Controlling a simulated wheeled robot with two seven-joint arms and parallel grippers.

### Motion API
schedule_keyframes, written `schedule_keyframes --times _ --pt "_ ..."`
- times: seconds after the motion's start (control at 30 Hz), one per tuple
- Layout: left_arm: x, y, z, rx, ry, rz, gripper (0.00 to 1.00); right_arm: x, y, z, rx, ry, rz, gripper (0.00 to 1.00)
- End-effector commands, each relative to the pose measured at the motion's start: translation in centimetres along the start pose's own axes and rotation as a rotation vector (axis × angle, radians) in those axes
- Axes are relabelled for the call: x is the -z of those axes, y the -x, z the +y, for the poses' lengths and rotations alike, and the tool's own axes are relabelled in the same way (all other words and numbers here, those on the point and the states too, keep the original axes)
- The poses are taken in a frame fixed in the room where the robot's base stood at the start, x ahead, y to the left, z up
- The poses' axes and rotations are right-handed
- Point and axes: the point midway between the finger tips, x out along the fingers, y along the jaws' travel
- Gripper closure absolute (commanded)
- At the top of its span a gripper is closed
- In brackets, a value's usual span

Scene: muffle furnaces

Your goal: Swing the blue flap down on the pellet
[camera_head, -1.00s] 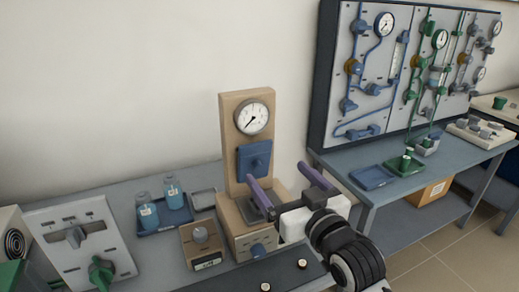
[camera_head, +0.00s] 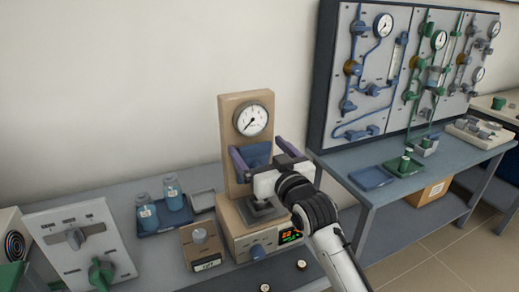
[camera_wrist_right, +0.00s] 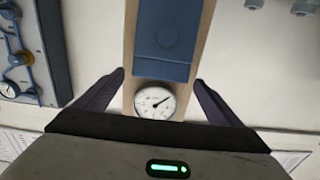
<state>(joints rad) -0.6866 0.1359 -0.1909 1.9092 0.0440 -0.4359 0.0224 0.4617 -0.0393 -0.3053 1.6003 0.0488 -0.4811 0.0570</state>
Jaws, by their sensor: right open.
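The blue flap (camera_head: 257,152) hangs upright on the front of the tan press column (camera_head: 232,112), below the round gauge (camera_head: 251,119). In the right wrist view the flap (camera_wrist_right: 166,40) appears above the gauge (camera_wrist_right: 155,102). My right gripper (camera_head: 263,154) is open in front of the column, one purple finger on each side of the flap. In the right wrist view the fingers of the gripper (camera_wrist_right: 159,78) spread either side of the column, with nothing between the tips. The grey plate (camera_head: 265,209) on the press base lies below the gripper. I cannot make out the pellet. My left gripper is not in view.
Left of the press stand a small scale (camera_head: 203,252), a blue tray (camera_head: 165,226) with two bottles, and a grey control panel (camera_head: 75,245). A bench with blue tray (camera_head: 371,177) stands to the right.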

Motion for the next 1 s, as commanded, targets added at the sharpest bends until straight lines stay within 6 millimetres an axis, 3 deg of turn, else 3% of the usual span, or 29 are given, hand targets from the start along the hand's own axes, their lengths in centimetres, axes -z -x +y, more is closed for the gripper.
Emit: schedule_keyframes --times 0.13,0.5,0.77,1.0 --pt "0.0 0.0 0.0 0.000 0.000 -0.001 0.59 0.0 0.0 0.0 0.000 0.000 0.000 0.11" --pt "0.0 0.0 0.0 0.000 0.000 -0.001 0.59 0.0 0.0 0.0 0.000 0.000 0.000 0.70" --pt "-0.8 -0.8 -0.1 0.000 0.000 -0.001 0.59 -0.6 0.5 0.0 0.000 0.000 0.035 0.70" --pt "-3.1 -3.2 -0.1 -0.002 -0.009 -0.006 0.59 -2.1 2.1 0.0 0.000 0.000 0.168 0.70"
